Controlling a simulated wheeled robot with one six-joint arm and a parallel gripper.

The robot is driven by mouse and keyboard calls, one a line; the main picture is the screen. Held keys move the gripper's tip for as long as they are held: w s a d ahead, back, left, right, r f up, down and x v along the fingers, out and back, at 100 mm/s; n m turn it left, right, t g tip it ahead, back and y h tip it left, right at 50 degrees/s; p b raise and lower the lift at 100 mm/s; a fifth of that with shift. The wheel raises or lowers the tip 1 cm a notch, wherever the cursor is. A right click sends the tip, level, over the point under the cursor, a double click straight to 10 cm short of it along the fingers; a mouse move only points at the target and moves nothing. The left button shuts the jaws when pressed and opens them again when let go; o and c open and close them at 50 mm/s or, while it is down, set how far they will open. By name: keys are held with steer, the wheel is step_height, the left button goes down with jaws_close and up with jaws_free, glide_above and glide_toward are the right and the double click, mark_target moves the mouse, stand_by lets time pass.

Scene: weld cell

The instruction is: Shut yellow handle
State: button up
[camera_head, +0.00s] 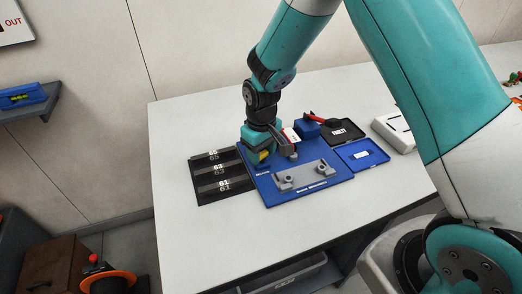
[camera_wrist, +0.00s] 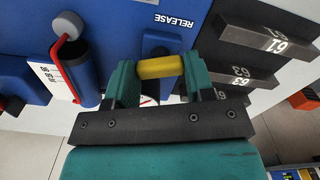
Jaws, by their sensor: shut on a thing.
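The yellow handle (camera_wrist: 161,67) sits between the two teal fingertips of my gripper (camera_wrist: 160,75) in the wrist view, and the gripper is shut on it. In the head view, a bit of the yellow handle (camera_head: 264,156) shows beside my gripper (camera_head: 258,160), low over the left side of the blue plate (camera_head: 320,197). The rest of the handle is hidden by the gripper.
A grey clamp block (camera_head: 305,176) stands at the plate's front. A black numbered rack (camera_head: 212,190) lies to the left. A red-handled tool (camera_head: 320,118), a black tray (camera_head: 343,132) and a blue tray (camera_head: 382,158) are behind and right. The white table (camera_head: 215,238) is clear in front.

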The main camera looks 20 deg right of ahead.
mark_target(261, 153)
steer(key=shift+m, duration=2.2)
steer(key=o, duration=0.6)
steer(key=shift+o, duration=0.2)
step_height(261, 153, up, 18)
steer(key=b, duration=0.1)
steer(key=shift+f, duration=0.2)
steer(key=s+a+r+n+y, duration=0.2)
steer(key=s+n, duration=0.1)
steer(key=s, duration=0.9)
steer(key=s+a+r+n+y, duration=0.1)
steer(key=s+n, duration=0.3)
steer(key=s, duration=0.9)
steer(key=shift+a+r+y, duration=0.4)
steer(key=shift+a+y, duration=0.2)
steer(key=shift+a, duration=0.3)
